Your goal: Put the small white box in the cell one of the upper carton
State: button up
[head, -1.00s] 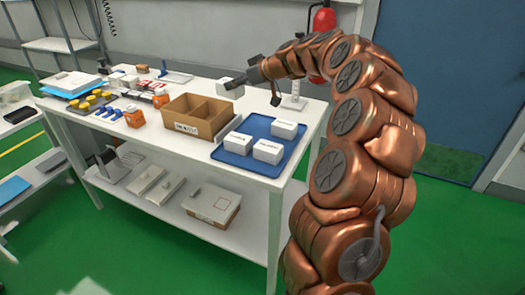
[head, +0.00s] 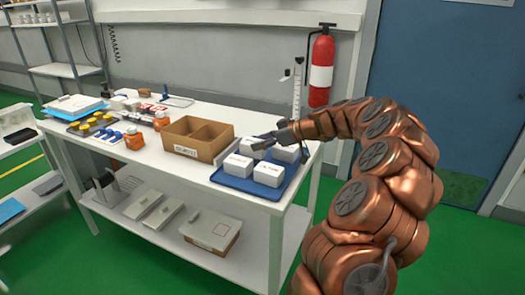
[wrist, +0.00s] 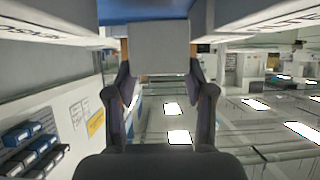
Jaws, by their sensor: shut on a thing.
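My gripper (head: 268,142) is shut on a small white box (head: 250,147) at the back left of the blue tray (head: 222,178). In the wrist view the held box (wrist: 159,47) sits between the two fingers of my gripper (wrist: 160,72). It looks close to the tray; I cannot tell if it touches. The brown open carton (head: 183,143) stands on the table top left of the tray.
Three other white boxes (head: 238,166) (head: 269,174) (head: 287,153) sit on the tray close around the held one. A white post (head: 297,92) rises behind the tray. Another box (head: 212,229) lies on the lower shelf.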

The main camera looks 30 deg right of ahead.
aim_at(265, 150)
jog(key=shift+f, duration=1.55)
jog(key=shift+f+b, duration=0.2)
jog(key=shift+b, duration=0.2)
jog(key=o, duration=0.9)
jog(key=shift+o, duration=0.2)
jog(key=shift+r+p, duration=0.2)
jog(key=shift+p, duration=0.1)
jog(key=shift+r, duration=0.15)
jog(key=v, duration=1.2)
jog(key=shift+f+b, duration=0.2)
jog(key=shift+b, duration=0.1)
